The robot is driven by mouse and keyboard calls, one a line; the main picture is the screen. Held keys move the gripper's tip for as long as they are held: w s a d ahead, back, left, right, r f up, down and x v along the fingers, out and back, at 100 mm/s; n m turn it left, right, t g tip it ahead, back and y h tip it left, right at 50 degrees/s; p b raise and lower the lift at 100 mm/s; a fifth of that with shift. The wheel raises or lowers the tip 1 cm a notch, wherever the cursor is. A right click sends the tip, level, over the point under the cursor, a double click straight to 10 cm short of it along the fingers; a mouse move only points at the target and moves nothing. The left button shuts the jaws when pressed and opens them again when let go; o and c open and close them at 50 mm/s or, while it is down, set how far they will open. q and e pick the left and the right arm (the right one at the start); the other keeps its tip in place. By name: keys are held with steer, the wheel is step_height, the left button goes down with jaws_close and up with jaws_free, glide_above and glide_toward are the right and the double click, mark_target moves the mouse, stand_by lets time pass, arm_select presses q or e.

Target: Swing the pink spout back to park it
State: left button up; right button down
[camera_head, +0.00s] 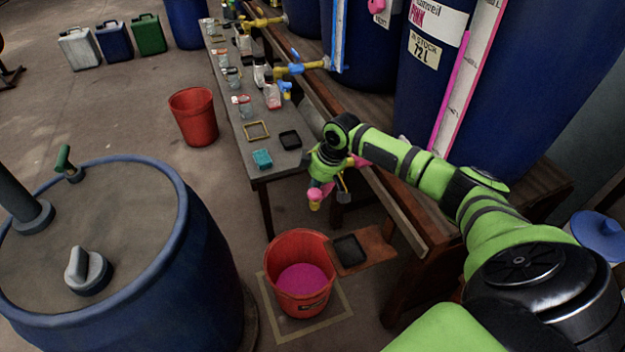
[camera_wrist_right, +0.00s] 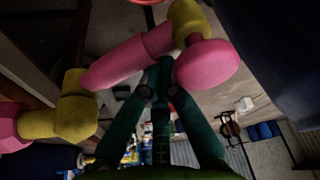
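The pink spout (camera_head: 327,190) with a yellow end hangs off the front of the wooden stand, above and behind the red bucket (camera_head: 300,308) in the head view. Pink liquid stands in the bucket. In the right wrist view the pink spout (camera_wrist_right: 128,58) runs slantwise between yellow joints, with a rounded pink piece at its right. My right gripper (camera_head: 325,160) is at the spout, partly hiding it. In the wrist view its green fingers (camera_wrist_right: 160,68) come together at the tips, close beside the pink tube. Whether they touch it is unclear. My left gripper is out of view.
A large blue vat (camera_head: 115,275) fills the left front. A narrow table (camera_head: 285,160) with jars and small trays runs behind the spout. Blue barrels (camera_head: 420,90) stand on the wooden stand at right. Another red bucket (camera_head: 194,118) stands on open floor.

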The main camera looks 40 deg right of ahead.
mark_target(326, 195)
steer(key=shift+s+d+r+n+y+p, duration=0.1)
steer(key=shift+s+n+y+p, duration=0.05)
steer(key=shift+s+n+p, duration=0.25)
steer(key=shift+s+d+r+n+y+p, duration=0.15)
steer(key=shift+s+n, duration=0.1)
steer(key=shift+n, duration=0.25)
steer(key=shift+s+f+n, duration=0.15)
steer(key=shift+s+n, duration=0.2)
steer(key=shift+n, duration=0.05)
steer(key=s+n, duration=0.1)
steer(key=d+n+g, duration=0.1)
steer(key=shift+s+f+n+y+p, duration=0.1)
steer(key=shift+s+n+y+p, duration=0.2)
steer(key=shift+s+n+y, duration=0.1)
steer(key=shift+s+d+n+g+p, duration=0.3)
steer(key=shift+s+d+n+p, duration=0.15)
steer(key=shift+s+d+n, duration=0.85)
steer(key=shift+d, duration=0.15)
